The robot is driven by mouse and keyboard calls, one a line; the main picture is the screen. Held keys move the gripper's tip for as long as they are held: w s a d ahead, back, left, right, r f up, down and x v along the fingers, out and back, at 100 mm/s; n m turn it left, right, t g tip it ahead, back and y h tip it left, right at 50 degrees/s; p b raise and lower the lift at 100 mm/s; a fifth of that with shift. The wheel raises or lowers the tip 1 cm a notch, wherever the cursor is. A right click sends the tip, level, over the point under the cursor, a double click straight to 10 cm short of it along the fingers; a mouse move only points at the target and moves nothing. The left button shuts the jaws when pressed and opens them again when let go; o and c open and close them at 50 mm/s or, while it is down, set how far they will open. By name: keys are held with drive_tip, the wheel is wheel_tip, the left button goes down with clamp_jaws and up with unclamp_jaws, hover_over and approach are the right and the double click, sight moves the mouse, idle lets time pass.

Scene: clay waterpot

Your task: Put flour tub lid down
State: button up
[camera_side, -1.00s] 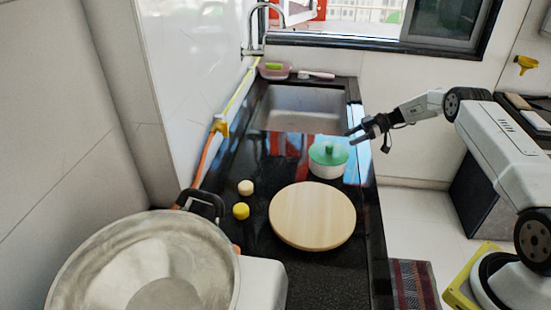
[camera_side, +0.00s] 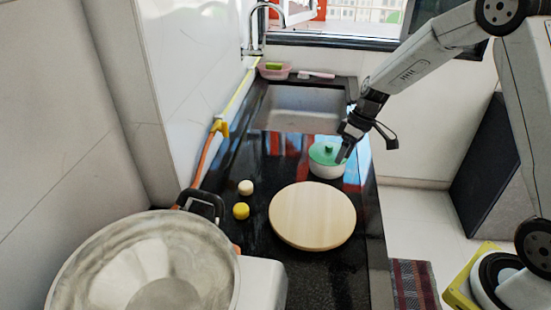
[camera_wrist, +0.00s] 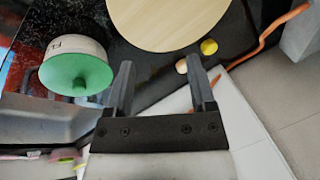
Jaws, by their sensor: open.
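The flour tub (camera_side: 326,171) is a small white pot on the dark counter, left of my gripper in the side view. Its green lid (camera_side: 322,152) with a green knob sits on top of it. In the wrist view the lid (camera_wrist: 78,80) and the white tub wall (camera_wrist: 75,46) show at the left, outside the jaws. My gripper (camera_side: 343,156) points down beside the tub's right side in the side view; I cannot tell there if it touches. In the wrist view my gripper (camera_wrist: 160,75) is open, with nothing between the fingers.
A round wooden board (camera_side: 312,216) lies in front of the tub. A pale knob-like piece (camera_side: 246,187) and a yellow one (camera_side: 241,211) lie left of the board. The sink (camera_side: 306,105) is behind; a large metal pan (camera_side: 150,265) stands at front left.

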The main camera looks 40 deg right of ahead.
drive_tip(key=s+a+r+m+t+h, duration=0.1)
drive_tip(key=s+a+h, duration=0.1)
drive_tip(key=s, duration=0.6)
drive_tip(key=s+a+r+m+h, duration=0.2)
drive_tip(key=s+a, duration=0.3)
drive_tip(key=s, duration=0.3)
drive_tip(key=shift+s+t, duration=0.15)
drive_tip(key=shift+t, duration=0.25)
drive_tip(key=shift+o, duration=0.5)
drive_tip(key=shift+r, duration=0.1)
